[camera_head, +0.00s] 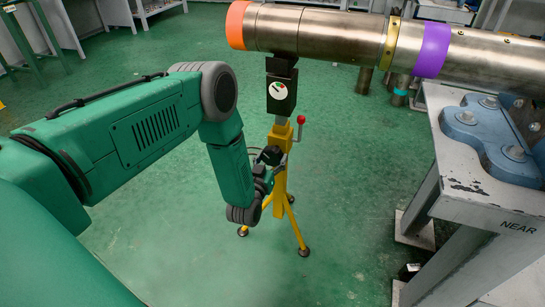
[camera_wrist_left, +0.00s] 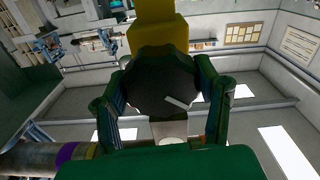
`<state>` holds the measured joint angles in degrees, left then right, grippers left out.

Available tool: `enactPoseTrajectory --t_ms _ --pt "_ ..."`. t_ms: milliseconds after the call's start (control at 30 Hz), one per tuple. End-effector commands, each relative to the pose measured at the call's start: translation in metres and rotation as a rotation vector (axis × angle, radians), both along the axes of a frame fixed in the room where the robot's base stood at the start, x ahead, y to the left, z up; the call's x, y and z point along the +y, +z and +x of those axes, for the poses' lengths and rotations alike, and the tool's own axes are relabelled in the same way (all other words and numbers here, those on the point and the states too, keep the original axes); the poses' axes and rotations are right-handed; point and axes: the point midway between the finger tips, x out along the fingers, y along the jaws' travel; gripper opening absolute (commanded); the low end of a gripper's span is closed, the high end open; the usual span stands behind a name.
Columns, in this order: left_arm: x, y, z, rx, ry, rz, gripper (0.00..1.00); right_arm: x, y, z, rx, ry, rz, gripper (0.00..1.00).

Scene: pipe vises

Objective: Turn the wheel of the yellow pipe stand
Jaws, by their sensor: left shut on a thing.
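The yellow pipe stand (camera_head: 281,185) stands upright on the green floor on splayed legs, under the end of a large metal pipe. Its wheel shows as a dark round disc (camera_wrist_left: 150,84) in the left wrist view, with a yellow part of the stand (camera_wrist_left: 158,32) beyond it. My left gripper (camera_head: 266,168) is at the stand's left side in the head view. In the left wrist view its green fingers (camera_wrist_left: 160,98) lie on both sides of the wheel, shut on it. In the head view the gripper and wrist mostly hide the wheel. My right gripper is in neither view.
The metal pipe (camera_head: 330,33), with orange, yellow and purple bands, runs across the top above a black head with a dial (camera_head: 281,88). A red-knobbed lever (camera_head: 301,120) sticks out at the stand's right. A grey bench (camera_head: 470,190) with a blue vise part (camera_head: 487,135) is at right.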

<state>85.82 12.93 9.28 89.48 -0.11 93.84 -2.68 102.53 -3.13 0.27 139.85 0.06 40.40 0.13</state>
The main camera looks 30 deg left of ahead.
Motion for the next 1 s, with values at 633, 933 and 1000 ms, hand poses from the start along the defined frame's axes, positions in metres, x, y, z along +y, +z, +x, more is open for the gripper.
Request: enactPoseTrajectory --t_ms 633,933,1000 --pt "0.0 -0.001 -0.002 0.146 -0.003 0.592 0.28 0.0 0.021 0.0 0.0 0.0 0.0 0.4" --pt "0.001 -0.001 -0.002 0.213 -0.004 0.868 0.28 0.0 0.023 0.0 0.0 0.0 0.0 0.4" --pt "0.001 -0.001 -0.002 0.228 -0.005 0.934 0.28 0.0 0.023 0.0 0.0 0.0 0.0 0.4"
